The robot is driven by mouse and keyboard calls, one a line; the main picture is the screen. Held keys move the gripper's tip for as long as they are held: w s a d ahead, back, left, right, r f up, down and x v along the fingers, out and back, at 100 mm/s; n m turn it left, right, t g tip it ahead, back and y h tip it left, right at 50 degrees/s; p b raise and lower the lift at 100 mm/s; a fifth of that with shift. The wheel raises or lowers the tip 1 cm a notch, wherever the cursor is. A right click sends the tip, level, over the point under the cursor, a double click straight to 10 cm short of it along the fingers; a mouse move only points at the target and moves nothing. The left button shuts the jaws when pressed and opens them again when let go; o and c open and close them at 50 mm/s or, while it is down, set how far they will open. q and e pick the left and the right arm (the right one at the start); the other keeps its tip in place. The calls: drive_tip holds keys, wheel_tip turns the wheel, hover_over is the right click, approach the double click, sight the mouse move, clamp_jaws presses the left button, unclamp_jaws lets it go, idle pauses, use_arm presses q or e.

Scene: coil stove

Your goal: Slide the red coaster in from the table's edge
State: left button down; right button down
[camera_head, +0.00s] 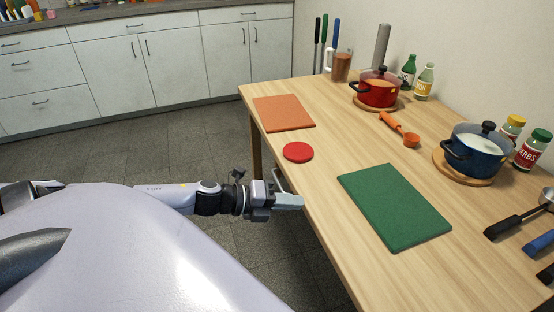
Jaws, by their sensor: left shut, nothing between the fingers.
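The red coaster (298,152) is a flat round disc lying on the wooden table (330,175), close to the table's left edge. It seems to lie wholly on the tabletop. My left gripper (294,201) is shut and empty. It is at the table's left edge, nearer to me than the coaster, and apart from it. I cannot tell whether its fingertips touch the table. My right gripper is not in view.
An orange board (284,113) lies beyond the coaster and a green board (394,206) to its right. Bare tabletop lies right of the coaster.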

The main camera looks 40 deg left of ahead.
use_arm(q)
drive_tip(key=a+r+m+g+y+b, duration=0.2)
drive_tip(key=a+r+m+b, duration=0.15)
drive_tip(key=a+m, duration=0.45)
drive_tip(key=a+r+m+g+y+b, duration=0.25)
drive_tip(key=a+r+m, duration=0.3)
drive_tip(key=a, duration=0.55)
approach(287, 157)
drive_tip(key=shift+m+h, duration=0.25)
drive_tip(key=f, duration=0.1)
drive_tip(key=w+f, duration=0.1)
drive_tip(key=f, duration=0.2)
drive_tip(key=shift+w+d+f, duration=0.2)
drive_tip(key=shift+d+f, duration=0.05)
drive_tip(key=shift+f, duration=0.1)
drive_tip(key=shift+w+d, duration=0.25)
drive_tip(key=shift+w, duration=0.3)
drive_tip(key=shift+w+d, duration=0.25)
drive_tip(key=shift+w, duration=0.25)
drive_tip(key=shift+w+d, duration=0.15)
drive_tip(key=shift+w, duration=0.1)
drive_tip(key=w+d, duration=0.1)
drive_tip(key=w, duration=0.2)
drive_tip(key=w+d, duration=0.3)
drive_tip(key=w, duration=0.2)
drive_tip(key=shift+w+d+b, duration=0.25)
drive_tip(key=shift+w+b, duration=0.05)
drive_tip(key=shift+w, duration=0.05)
